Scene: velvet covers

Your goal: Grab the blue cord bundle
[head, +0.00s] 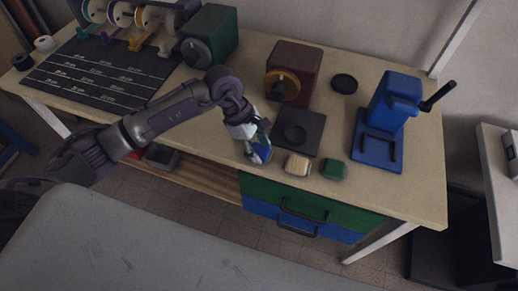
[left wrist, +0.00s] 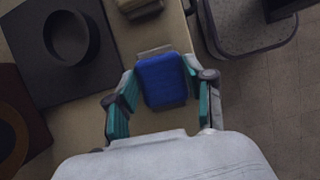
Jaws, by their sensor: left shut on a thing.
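The blue cord bundle (left wrist: 163,80) is a small rounded blue block, seen between the teal-padded fingers of my left gripper (left wrist: 162,92) in the left wrist view. The gripper is shut on it. In the head view my left gripper (head: 258,143) points down near the table's front edge, and the blue bundle (head: 258,154) shows at its fingertips, partly covered. I cannot tell whether the bundle touches the tabletop. My right gripper is in neither view.
A beige bundle (head: 298,165) and a green bundle (head: 334,169) lie to the right on the table (head: 230,118). Behind is a dark square plate (head: 313,126) with a round part. A blue press (head: 378,150), brown box (head: 300,61) and green box (head: 218,30) stand around.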

